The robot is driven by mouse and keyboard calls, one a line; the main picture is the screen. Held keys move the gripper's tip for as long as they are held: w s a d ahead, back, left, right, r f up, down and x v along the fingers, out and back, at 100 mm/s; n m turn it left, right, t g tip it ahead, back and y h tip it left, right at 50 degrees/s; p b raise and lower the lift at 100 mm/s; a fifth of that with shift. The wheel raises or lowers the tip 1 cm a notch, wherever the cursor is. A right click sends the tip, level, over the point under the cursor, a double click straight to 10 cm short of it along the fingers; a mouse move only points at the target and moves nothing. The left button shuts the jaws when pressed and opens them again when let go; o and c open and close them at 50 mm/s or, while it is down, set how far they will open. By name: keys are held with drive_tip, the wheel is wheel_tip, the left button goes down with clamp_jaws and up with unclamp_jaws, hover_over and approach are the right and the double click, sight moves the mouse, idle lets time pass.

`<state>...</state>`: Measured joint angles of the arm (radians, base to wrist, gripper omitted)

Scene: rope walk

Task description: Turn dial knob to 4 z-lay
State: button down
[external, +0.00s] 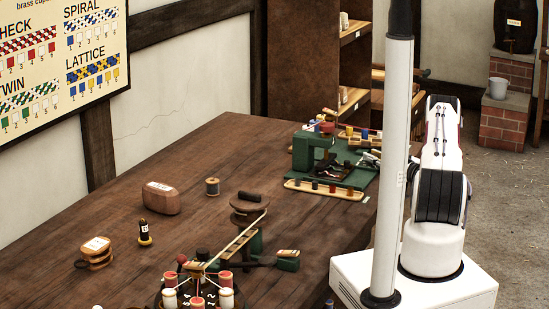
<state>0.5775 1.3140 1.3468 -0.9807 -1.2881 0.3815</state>
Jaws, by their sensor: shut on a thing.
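In the external view, a dark round plate (206,299) with white numerals, among them a 4, stands at the bottom edge of the picture. Red-and-cream bobbins (226,299) stand around it, and the frame cuts off its near side. A green machine (304,152) stands at the far right of the bench, with small dark parts on its base. I cannot make out the dial knob or a z-lay mark on either device. My arm rises at the right, partly behind a white pole. I cannot make out my gripper or what it holds.
The wooden bench (120,235) carries a brown box (161,198), a spool (212,186), a dark bobbin (144,231) and a wooden block (95,251). The white pole (391,220) stands beside the bench's right edge.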

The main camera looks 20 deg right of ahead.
drive_tip(key=shift+r, duration=0.15)
drive_tip(key=c, duration=1.8)
unclamp_jaws()
drive_tip(key=shift+s, duration=0.1)
drive_tip(key=shift+v, duration=0.8)
drive_tip(key=v, duration=1)
drive_tip(key=shift+s, duration=0.1)
